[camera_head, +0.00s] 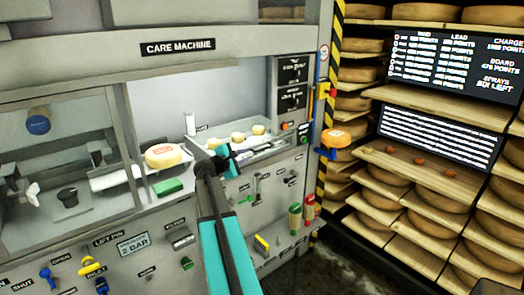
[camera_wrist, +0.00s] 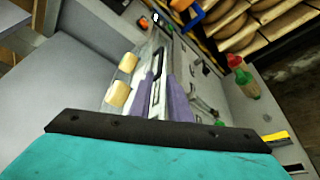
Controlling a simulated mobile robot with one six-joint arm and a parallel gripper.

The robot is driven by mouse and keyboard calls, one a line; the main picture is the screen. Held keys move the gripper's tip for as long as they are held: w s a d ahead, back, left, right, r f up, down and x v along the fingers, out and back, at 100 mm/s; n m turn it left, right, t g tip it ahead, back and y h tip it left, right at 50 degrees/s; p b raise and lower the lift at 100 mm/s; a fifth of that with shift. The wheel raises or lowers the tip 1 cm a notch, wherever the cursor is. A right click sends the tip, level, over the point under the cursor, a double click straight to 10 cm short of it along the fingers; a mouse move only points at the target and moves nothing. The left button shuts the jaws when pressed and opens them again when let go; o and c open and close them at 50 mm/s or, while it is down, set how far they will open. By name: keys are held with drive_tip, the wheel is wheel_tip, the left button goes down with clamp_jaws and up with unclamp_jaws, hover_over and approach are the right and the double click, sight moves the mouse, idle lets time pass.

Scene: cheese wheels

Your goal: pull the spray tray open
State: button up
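No label that I can read names the spray tray. A shallow pale tray or ledge (camera_head: 284,147) with small yellow pieces (camera_head: 238,137) lies in the care machine's lit opening, just behind my gripper. My gripper (camera_head: 221,158) is in front of this opening, pointing at the machine. In the wrist view its two purple-grey fingers (camera_wrist: 161,100) stand apart, with a narrow pale and dark strip showing between them. I see nothing clearly clasped, and whether they touch a handle is hidden. Two yellow pieces (camera_wrist: 122,78) lie left of the fingers.
A cheese (camera_head: 165,156) and a green block (camera_head: 168,186) sit left of my gripper. Red and green bottles (camera_head: 295,218) stand lower right. An orange-topped blue thing (camera_head: 334,138) juts out by the striped post (camera_head: 329,90). Shelves of cheese wheels (camera_head: 436,216) stand right.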

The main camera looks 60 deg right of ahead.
sight(260, 150)
drive_tip(key=shift+d, duration=0.15)
drive_tip(key=p+x, duration=0.3)
drive_tip(key=x, duration=0.9)
drive_tip(key=shift+w, duration=0.1)
drive_tip(key=shift+p+x, duration=0.45)
drive_tip(key=shift+x, duration=0.35)
drive_tip(key=shift+f, duration=0.15)
